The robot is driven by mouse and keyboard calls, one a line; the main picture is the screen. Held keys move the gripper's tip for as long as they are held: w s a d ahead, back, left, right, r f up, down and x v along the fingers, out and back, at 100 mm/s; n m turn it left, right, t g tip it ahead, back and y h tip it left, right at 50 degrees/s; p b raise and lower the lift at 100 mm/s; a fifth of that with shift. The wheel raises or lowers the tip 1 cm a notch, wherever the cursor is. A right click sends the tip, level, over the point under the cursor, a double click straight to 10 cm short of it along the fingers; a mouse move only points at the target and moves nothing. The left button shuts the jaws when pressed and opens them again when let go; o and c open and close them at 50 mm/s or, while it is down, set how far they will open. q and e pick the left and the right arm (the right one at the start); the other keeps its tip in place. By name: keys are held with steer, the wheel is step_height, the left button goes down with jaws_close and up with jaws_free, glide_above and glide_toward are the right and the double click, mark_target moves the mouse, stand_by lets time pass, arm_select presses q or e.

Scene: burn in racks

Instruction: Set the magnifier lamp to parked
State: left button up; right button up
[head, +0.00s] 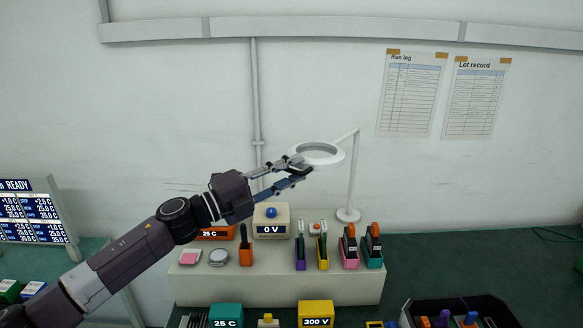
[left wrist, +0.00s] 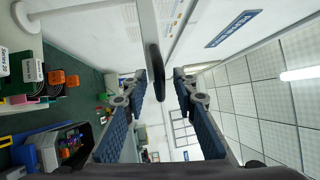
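The magnifier lamp (head: 353,180) has a white ring head (head: 333,153) on a thin arm and an upright post with a round base. The base stands on the back right of a pale raised shelf. My left gripper (head: 300,166) reaches up from the left to the near left rim of the ring. In the left wrist view the ring head (left wrist: 147,25) shows nearly edge-on, between or just beyond the open fingers (left wrist: 160,76). I cannot tell whether a finger touches it. My right gripper is not in view.
The pale shelf (head: 280,287) holds a 0 V box (head: 271,223), colored holders and small pads below my arm. A display panel (head: 30,212) stands at left, and a dark bin (head: 408,318) at lower right. The wall behind carries papers (head: 411,95). Space right of the lamp is clear.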

arm_select(q)
steer(key=shift+w, duration=0.1)
steer(key=c, duration=0.6)
jaws_close()
steer(key=shift+a+r, duration=0.1)
steer(key=shift+r, duration=0.05)
